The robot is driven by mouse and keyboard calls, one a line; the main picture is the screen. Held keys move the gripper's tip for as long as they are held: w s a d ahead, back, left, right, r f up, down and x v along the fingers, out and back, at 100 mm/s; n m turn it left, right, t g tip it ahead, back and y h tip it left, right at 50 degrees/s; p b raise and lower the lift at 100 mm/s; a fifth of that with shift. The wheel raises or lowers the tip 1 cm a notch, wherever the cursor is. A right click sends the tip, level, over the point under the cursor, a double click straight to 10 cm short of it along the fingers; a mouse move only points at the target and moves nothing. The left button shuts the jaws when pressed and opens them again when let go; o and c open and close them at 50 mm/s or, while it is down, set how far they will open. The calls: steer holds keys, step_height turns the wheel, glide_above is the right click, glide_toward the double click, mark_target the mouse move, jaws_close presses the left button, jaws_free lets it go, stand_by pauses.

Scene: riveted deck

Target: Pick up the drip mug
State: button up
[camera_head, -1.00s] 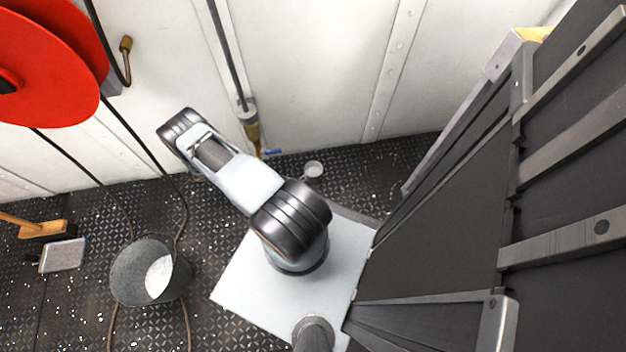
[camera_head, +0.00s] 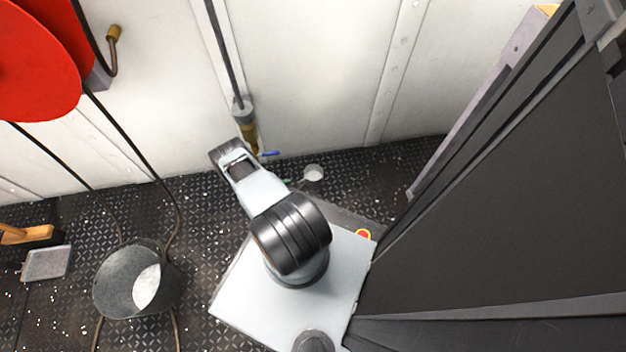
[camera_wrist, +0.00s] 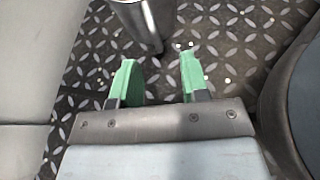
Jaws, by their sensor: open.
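A small pale grey mug (camera_head: 313,173) stands on the dark deck near the wall, below and right of a brass tap. My gripper is mostly hidden behind my arm in the head view; a bit of green finger shows just left of the mug. In the wrist view my gripper (camera_wrist: 157,68) has two green fingers, apart, with only bare deck showing between them. A shiny metal cylinder (camera_wrist: 143,22) lies beyond the fingertips at the top, partly cut off; it looks like the mug, but I cannot be sure.
The brass tap (camera_head: 248,132) with a blue lever hangs on the white wall (camera_head: 310,70). A metal bucket (camera_head: 120,285), a dustpan (camera_head: 47,263) and a red reel (camera_head: 35,60) are at left. Patterned deck (camera_head: 205,215) with pale specks is clear between bucket and arm.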

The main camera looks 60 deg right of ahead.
steer(key=shift+b+x, duration=1)
steer(key=shift+x, duration=1.75)
steer(key=shift+w+d, duration=0.15)
steer(key=shift+w, duration=0.05)
steer(key=shift+c, duration=0.2)
jaws_close()
